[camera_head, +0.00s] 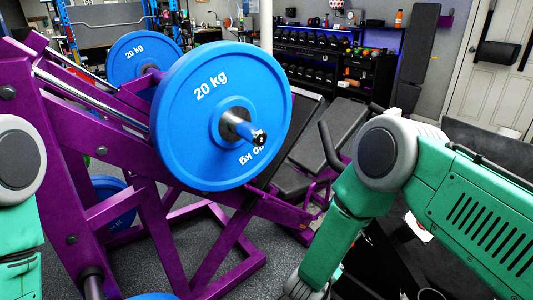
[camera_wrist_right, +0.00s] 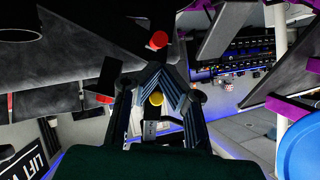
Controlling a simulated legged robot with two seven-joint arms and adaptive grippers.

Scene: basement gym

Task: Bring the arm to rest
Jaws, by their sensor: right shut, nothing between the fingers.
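My right arm (camera_head: 400,190), green with grey joints, comes in from the right in the head view and bends down towards the bottom edge. Its gripper is not clearly seen there. In the right wrist view my right gripper (camera_wrist_right: 157,76) has its dark fingers drawn together, with nothing held between them. At the left edge of the head view, part of my left arm (camera_head: 20,170) hangs down; its gripper is out of the frame.
A purple weight machine (camera_head: 160,235) with blue 20 kg plates (camera_head: 190,120) fills the left and middle, close to my arms. A grey padded bench (camera_head: 335,130) is behind my right arm. A dumbbell rack (camera_head: 310,70) stands farther back. Grey floor (camera_head: 245,275) shows between frames.

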